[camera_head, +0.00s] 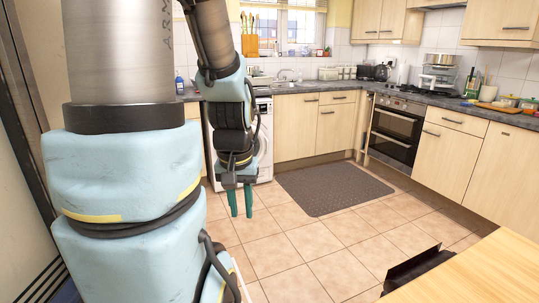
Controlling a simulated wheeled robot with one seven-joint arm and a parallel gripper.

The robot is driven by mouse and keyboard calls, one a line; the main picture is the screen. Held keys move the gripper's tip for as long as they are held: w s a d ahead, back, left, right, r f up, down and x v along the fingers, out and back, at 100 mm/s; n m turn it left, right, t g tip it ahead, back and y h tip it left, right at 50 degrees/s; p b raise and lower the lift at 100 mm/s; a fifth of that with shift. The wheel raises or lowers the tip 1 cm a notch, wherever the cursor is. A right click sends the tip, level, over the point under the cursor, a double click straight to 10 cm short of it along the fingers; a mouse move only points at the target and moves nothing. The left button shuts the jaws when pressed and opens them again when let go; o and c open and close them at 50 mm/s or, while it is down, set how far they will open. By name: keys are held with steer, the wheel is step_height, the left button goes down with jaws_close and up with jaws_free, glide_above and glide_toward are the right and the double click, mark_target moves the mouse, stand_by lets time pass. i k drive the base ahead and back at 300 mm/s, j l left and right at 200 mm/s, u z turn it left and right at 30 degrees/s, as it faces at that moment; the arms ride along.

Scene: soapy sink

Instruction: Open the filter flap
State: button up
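A white washing machine (265,152) stands under the counter at the back left. My arm and gripper cover much of its front, and part of its round door shows beside my wrist. I cannot make out the filter flap; the lower front of the machine is largely hidden behind my gripper. My gripper (240,203) points down in front of the machine. Its two green fingers are apart with a gap between them, and nothing shows between them. I cannot tell how far it is from the machine.
A dark mat (334,188) lies on the tiled floor (288,247) right of my gripper. Wooden cabinets (295,127) and an oven (394,135) line the back and right. A wooden table (483,277) with a dark object (415,268) at its edge fills the lower right. Floor between is clear.

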mark_target(262, 176)
steer(key=i, duration=4.35)
steer(key=i+u, duration=0.3)
steer(key=i+l+u, duration=0.1)
steer(key=i+u, duration=0.15)
